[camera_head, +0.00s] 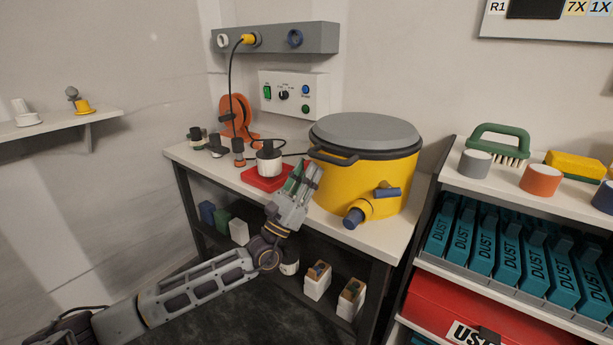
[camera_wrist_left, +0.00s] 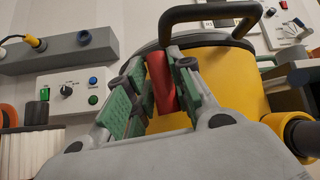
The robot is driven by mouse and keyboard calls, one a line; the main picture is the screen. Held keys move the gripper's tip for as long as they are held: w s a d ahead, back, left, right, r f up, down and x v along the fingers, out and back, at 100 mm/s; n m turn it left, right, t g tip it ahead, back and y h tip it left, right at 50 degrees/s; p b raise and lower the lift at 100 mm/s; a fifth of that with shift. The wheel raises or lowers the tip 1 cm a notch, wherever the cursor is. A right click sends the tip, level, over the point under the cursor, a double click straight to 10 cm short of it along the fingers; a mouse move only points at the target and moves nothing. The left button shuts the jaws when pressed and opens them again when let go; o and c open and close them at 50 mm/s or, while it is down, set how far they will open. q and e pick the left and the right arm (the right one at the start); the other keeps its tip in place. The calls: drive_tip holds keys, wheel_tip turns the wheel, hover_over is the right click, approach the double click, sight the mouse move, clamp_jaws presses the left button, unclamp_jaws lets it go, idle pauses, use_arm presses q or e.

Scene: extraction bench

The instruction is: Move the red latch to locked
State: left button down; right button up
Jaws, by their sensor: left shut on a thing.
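The red latch (camera_wrist_left: 162,84) shows in the left wrist view as a red bar against the front of the yellow drum (camera_wrist_left: 226,80). My left gripper (camera_wrist_left: 158,88) is shut on it, with a green-padded finger on each side. In the head view my left gripper (camera_head: 304,178) is at the left front side of the yellow drum (camera_head: 380,178), below its grey lid (camera_head: 365,130), and hides the latch. Whether the latch stands at locked cannot be told. My right gripper is not in view.
A dark handle (camera_head: 333,156) sticks out at the drum's rim, just above my gripper. A red tray (camera_head: 258,183) with a white-and-black container (camera_head: 269,162) stands close to its left. A blue-ended port (camera_head: 354,217) juts out at the drum's lower front.

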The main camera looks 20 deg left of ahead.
use_arm(q)
drive_tip(key=shift+s+d+m+g+h, duration=0.15)
drive_tip(key=shift+m+g+h, duration=0.2)
drive_tip(key=shift+m+h, duration=0.25)
drive_tip(key=shift+d+m+g+h, duration=0.15)
drive_tip(key=shift+m+g+h, duration=0.25)
drive_tip(key=shift+m, duration=0.3)
drive_tip(key=c, duration=1.3)
unclamp_jaws()
drive_tip(key=shift+d, duration=0.1)
drive_tip(key=shift+s+a+f, duration=0.25)
drive_tip(key=shift+a+f, duration=0.15)
drive_tip(key=shift+f, duration=0.05)
drive_tip(key=v, duration=1.1)
drive_tip(key=shift+d, duration=0.15)
drive_tip(key=shift+s, duration=0.15)
